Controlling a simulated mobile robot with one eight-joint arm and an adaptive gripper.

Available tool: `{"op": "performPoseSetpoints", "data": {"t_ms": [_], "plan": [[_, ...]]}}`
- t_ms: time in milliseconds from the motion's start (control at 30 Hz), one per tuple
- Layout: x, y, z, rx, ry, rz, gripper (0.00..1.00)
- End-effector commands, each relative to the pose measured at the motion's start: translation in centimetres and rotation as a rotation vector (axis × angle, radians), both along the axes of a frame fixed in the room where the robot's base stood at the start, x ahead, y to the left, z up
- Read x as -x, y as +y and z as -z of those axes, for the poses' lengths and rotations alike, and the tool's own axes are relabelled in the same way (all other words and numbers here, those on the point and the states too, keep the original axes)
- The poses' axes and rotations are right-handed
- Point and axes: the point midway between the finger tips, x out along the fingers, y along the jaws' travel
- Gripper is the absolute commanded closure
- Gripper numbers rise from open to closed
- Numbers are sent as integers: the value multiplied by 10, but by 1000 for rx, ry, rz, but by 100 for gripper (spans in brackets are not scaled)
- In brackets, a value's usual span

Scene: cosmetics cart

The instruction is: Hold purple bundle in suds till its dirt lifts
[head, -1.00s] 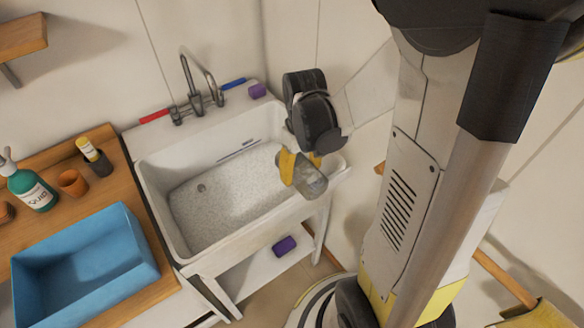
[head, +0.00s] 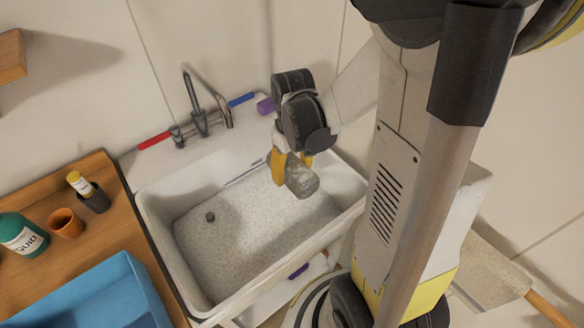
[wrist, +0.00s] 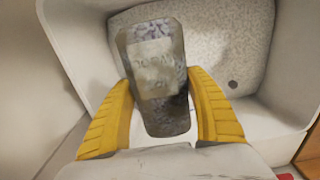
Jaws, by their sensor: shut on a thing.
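My gripper (head: 293,160) has yellow fingers and is shut on a grey, grimy block (head: 302,181) with faint lettering. In the wrist view the block (wrist: 155,75) sits between both fingers, with mottled dirt and a slight purple tint at its lower part. It hangs over the right part of the white sink (head: 155,215). Speckled grey-white suds (head: 235,235) cover the basin floor. The block looks above the suds; I cannot tell if it touches them. A clean purple bundle (head: 265,105) lies on the sink's back ledge. Another purple thing (head: 298,271) shows under the sink.
The tap (head: 200,110) stands at the back ledge, between a red bar (head: 153,141) and a blue bar (head: 242,99). Left, the wooden counter (head: 100,230) holds a blue tub (head: 125,290), an orange cup (head: 66,223) and a green bottle (head: 22,235). The basin's left part is free.

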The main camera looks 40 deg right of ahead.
Motion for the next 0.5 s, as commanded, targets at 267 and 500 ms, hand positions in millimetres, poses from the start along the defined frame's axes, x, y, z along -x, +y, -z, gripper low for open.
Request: {"op": "performPoseSetpoints", "data": {"t_ms": [267,500], "plan": [[0,0,36,0,0,0,61],[0,0,62,0,0,0,61]]}}
